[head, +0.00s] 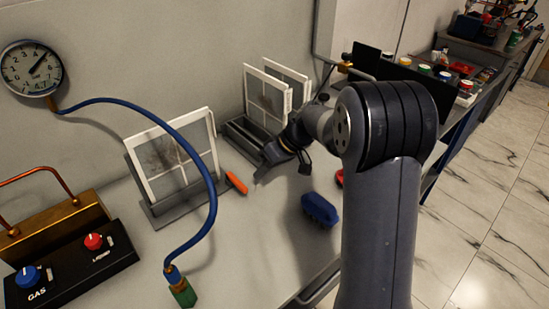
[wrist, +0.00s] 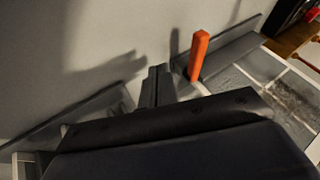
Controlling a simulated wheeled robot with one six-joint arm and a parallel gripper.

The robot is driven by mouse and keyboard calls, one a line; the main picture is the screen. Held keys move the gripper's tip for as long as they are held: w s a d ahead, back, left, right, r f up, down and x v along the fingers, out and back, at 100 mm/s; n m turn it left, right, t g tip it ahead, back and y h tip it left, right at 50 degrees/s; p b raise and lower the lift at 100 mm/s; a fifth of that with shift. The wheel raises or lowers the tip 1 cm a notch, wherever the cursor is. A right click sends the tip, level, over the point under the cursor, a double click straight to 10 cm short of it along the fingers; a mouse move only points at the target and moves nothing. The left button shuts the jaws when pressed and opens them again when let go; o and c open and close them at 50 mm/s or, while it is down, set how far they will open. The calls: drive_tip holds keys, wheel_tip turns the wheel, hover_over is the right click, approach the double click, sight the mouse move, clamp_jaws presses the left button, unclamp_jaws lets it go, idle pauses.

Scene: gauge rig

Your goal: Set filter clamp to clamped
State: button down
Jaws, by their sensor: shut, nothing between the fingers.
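The filter clamp's orange handle (head: 236,183) stands at the right end of the left filter holder. In the wrist view the orange handle (wrist: 198,54) stands just right of my fingertips. A white-framed filter with dark smudges (head: 172,155) stands in that grey holder (head: 180,207). My gripper (head: 260,177) is low over the bench, right of the handle, with a small gap between them. In the wrist view my gripper's fingers (wrist: 157,84) are together and empty. The dark gripper body hides the lower part of that view.
A second holder with two white frames (head: 268,90) stands behind my gripper. A blue brush-like object (head: 319,210) lies on the bench to the right. A blue hose (head: 205,180) arches in front of the left filter. A gas and liquid knob panel (head: 70,265) is at the left.

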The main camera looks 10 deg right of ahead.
sight(242, 189)
drive_tip(key=shift+s+a+r, duration=0.1)
drive_tip(key=shift+s+a, duration=0.45)
drive_tip(key=shift+a, duration=0.2)
drive_tip(key=shift+s+a+r, duration=0.1)
drive_tip(key=shift+s+a, duration=0.45)
drive_tip(key=shift+a, duration=0.15)
drive_tip(key=shift+s+a+m+t+b, duration=0.2)
drive_tip(key=shift+s+m+t+b, duration=0.2)
drive_tip(key=shift+m+b, duration=0.2)
drive_tip(key=shift+s+a+f+m+t+b, duration=0.15)
drive_tip(key=shift+s+a+m+t+b, duration=0.2)
drive_tip(key=shift+m+t+b, duration=0.25)
drive_tip(key=shift+s+a+m+t+h+b, duration=0.35)
drive_tip(key=shift+s+a+m+t+h, duration=0.1)
drive_tip(key=shift+m, duration=0.55)
drive_tip(key=shift+s+a+r+m+t+h, duration=0.25)
drive_tip(key=shift+a+m+t, duration=0.2)
drive_tip(key=shift+m, duration=0.45)
drive_tip(key=m, duration=0.1)
drive_tip(key=a+m+t+h+p, duration=0.1)
drive_tip(key=shift+s+a+m, duration=0.25)
drive_tip(key=shift+s+m, duration=0.05)
drive_tip(key=shift+s, duration=0.05)
drive_tip(key=shift+s+a+f+p, duration=0.1)
drive_tip(key=shift+a+p, duration=0.45)
drive_tip(key=shift+a, duration=0.6)
drive_tip(key=shift+d, duration=0.1)
